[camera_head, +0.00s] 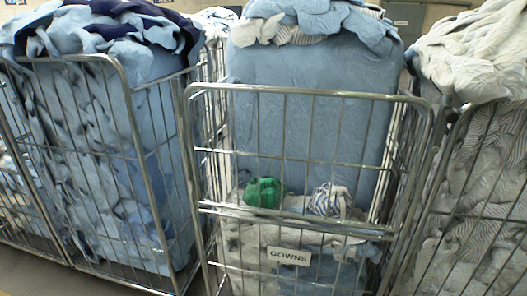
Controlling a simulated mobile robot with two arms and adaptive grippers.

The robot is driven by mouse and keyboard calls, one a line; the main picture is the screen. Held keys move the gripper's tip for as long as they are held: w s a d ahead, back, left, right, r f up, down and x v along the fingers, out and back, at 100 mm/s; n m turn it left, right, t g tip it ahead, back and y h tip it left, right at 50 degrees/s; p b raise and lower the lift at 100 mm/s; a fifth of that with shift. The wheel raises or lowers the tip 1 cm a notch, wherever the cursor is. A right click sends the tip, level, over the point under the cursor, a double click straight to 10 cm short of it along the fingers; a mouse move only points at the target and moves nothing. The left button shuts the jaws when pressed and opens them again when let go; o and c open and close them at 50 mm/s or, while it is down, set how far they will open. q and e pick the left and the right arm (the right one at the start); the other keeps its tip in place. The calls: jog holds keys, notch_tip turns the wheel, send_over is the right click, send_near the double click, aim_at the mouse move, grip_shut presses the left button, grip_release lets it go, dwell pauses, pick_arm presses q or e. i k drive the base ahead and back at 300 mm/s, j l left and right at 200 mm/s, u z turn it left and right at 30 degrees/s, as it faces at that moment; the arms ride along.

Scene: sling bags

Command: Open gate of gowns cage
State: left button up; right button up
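The gowns cage (187,130) stands in the middle of the head view, a metal wire cage with a white label (289,256) reading "GOWNS" low on its front. Its front gate (310,91) is a framed panel of thin vertical bars with a horizontal rail (300,213) across it. The gate spans the cage front and looks closed, but I cannot make out a latch. Behind the bars are light blue cloth (300,130), a green bundle (264,192) and a striped bundle (329,199). Neither of my grippers is in view.
A cage (128,95) full of blue cloth stands close on the left. Another cage (458,130) with pale striped cloth (480,60) stands close on the right. Cloth heaps rise above the cage tops. Little floor shows between the cages.

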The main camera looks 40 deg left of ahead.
aim_at(186, 121)
jog(key=u, duration=0.95)
